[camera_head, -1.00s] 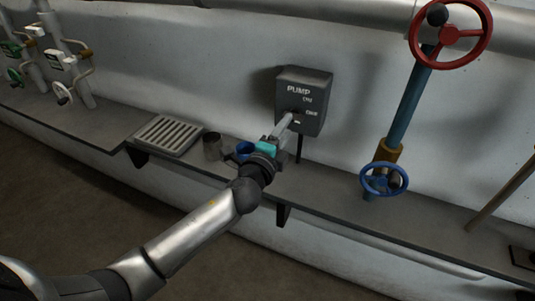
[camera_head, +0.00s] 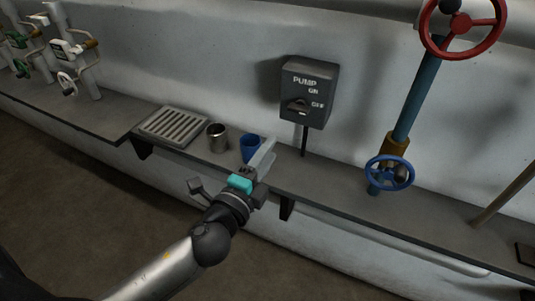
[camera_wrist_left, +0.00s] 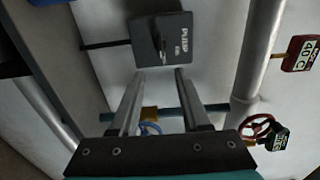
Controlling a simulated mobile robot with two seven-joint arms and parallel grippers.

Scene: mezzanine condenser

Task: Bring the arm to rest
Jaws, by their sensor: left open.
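My left arm comes in from the lower left in the head view. Its gripper (camera_head: 232,163) is open and empty, with its fingers spread, in front of the shelf and below the pump switch box (camera_head: 320,88). One finger overlaps the blue cup in the picture. The gripper stands clear of the box. In the left wrist view both fingers (camera_wrist_left: 160,71) show apart with nothing between them, and the pump box (camera_wrist_left: 161,40) lies beyond the tips. The box's lever (camera_head: 297,105) lies roughly sideways, near the OFF label. My right gripper is not in view.
The shelf (camera_head: 330,187) runs along the wall. It carries a grate (camera_head: 172,125), a metal cup (camera_head: 217,138) and a blue cup (camera_head: 249,148). A blue handwheel (camera_head: 390,173) and red handwheel (camera_head: 463,28) stand right. Several small valves are at far left.

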